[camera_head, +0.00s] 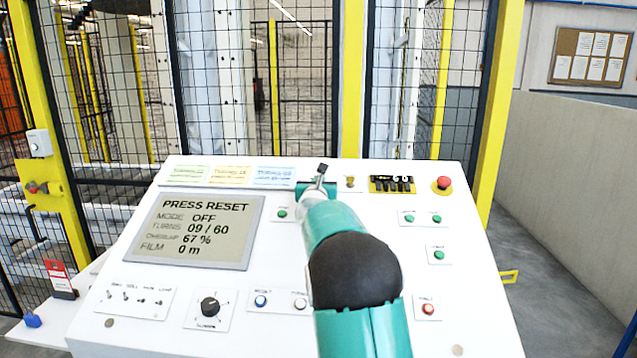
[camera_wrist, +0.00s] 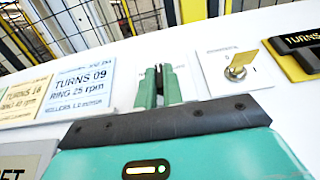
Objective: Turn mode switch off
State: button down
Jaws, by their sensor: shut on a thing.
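My gripper (camera_head: 317,184) is at the top middle of the white control panel (camera_head: 280,290). In the wrist view its two green fingers (camera_wrist: 158,82) are close together on a small dark switch handle (camera_wrist: 159,72). This is apparently the mode switch; its label is not readable and the fingers and arm hide most of it. In the head view a dark handle (camera_head: 322,168) shows just beyond the fingertips. The grey display (camera_head: 205,231) reads "PRESS RESET", "MODE OFF", "TURNS 09 / 60", overlap 67 % and film 0 m.
A key switch with a yellow tag (camera_wrist: 272,50) is close right of my gripper. Farther right are a black-and-yellow block (camera_head: 392,184) and a red emergency button (camera_head: 443,183). Lower down are a black rotary knob (camera_head: 209,306) and small toggles (camera_head: 141,300). Mesh fencing (camera_head: 300,90) stands behind.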

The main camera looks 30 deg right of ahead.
jog(key=shift+f, duration=0.2)
jog(key=c, duration=1.5)
grip_release()
jog(key=shift+r, duration=0.1)
jog(key=shift+s+a, duration=0.1)
jog(key=shift+s+a, duration=0.15)
jog(key=shift+s, duration=0.05)
jog(key=v, duration=1.3)
